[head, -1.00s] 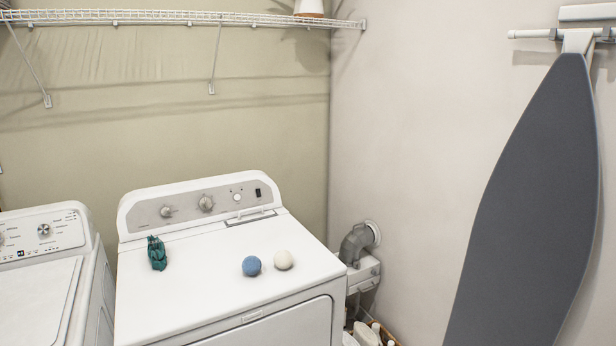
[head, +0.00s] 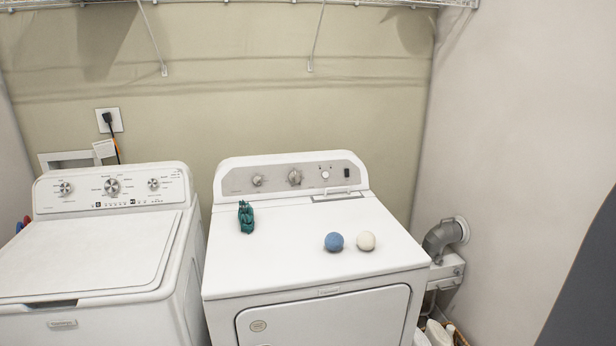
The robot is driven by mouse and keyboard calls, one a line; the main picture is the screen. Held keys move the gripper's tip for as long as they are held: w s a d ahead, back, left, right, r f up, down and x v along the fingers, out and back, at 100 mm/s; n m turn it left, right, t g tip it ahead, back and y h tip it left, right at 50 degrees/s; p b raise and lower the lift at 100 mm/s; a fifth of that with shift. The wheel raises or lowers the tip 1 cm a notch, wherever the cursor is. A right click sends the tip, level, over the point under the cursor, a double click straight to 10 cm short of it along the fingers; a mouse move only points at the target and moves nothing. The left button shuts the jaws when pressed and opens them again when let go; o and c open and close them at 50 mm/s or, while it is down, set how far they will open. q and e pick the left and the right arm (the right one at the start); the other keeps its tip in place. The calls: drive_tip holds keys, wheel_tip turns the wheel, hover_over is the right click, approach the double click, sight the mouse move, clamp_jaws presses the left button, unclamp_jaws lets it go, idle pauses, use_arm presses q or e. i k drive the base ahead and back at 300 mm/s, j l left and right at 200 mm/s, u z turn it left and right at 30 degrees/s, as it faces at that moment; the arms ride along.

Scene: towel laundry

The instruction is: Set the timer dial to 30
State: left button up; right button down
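The dryer (head: 300,220) stands right of centre in the head view, with a grey control panel along its back edge. The dial markings are too small to read, and I cannot tell which dial is the timer. Neither of my grippers shows in the view.
A teal object (head: 246,217), a blue ball (head: 334,242) and a cream ball (head: 366,240) rest on the dryer top. A washer (head: 95,245) stands close at left. A vent pipe (head: 441,237) is at right. A grey ironing board (head: 590,290) edges in at far right.

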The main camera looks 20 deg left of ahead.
sight(295, 177)
drive_tip(key=i+u, duration=0.15)
drive_tip(key=u, duration=0.35)
drive_tip(key=i+l+u, duration=0.1)
drive_tip(key=u, duration=0.4)
drive_tip(key=i+l+u, duration=0.15)
drive_tip(key=u, duration=0.35)
